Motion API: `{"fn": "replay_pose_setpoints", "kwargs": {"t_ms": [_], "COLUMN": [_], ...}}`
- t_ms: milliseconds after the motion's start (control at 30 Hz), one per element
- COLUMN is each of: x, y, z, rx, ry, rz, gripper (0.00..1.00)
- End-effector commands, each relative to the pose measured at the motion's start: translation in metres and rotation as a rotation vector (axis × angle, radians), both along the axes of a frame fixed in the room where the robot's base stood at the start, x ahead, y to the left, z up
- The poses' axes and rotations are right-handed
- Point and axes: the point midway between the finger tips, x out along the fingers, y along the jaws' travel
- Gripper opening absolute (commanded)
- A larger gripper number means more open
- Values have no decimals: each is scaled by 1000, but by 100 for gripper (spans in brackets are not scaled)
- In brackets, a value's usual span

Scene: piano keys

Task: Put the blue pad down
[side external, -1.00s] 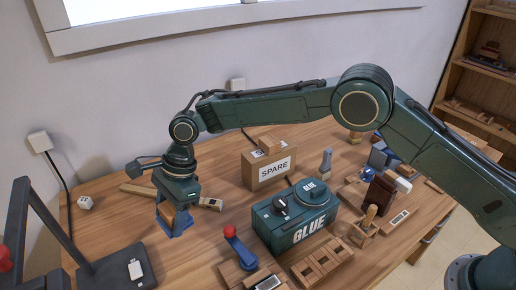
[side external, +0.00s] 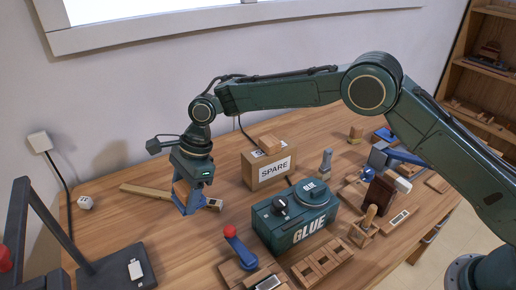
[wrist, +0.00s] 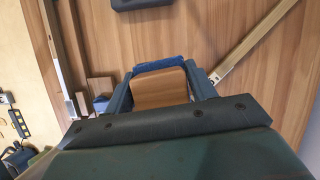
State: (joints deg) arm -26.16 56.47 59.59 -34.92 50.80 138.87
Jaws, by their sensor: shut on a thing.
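My gripper (side external: 188,204) hangs at the left of the bench, above the table and left of the glue box, slightly tilted. It is shut on the blue pad, which has a wooden block as its body. In the wrist view the blue pad (wrist: 159,65) shows as a blue strip along the far edge of the wooden block (wrist: 160,88), between the two fingers of my gripper (wrist: 161,90). In the side view the fingers hide most of it. The pad's underside is hidden.
The glue box (side external: 296,217) stands right of my gripper, with the SPARE carton (side external: 268,168) behind it. A long wooden stick (side external: 145,191) lies behind my gripper. A red-knobbed blue lever (side external: 238,246) stands in front. A dark stand (side external: 118,268) is at front left.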

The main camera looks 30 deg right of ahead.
Motion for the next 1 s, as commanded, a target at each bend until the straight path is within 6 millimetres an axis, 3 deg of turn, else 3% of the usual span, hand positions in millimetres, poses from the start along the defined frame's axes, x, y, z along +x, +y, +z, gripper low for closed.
{"fn": "replay_pose_setpoints", "kwargs": {"t_ms": [200, 500, 767, 1000], "x": [36, 69, 80, 79], "y": [-71, -177, -264, -348], "z": [15, 35, 50, 64], "rx": [0, 0, -1, -1], "ry": [-1, -1, -1, -1], "rz": [-129, -312, -458, -602], "gripper": [33, 33, 33, 33]}}
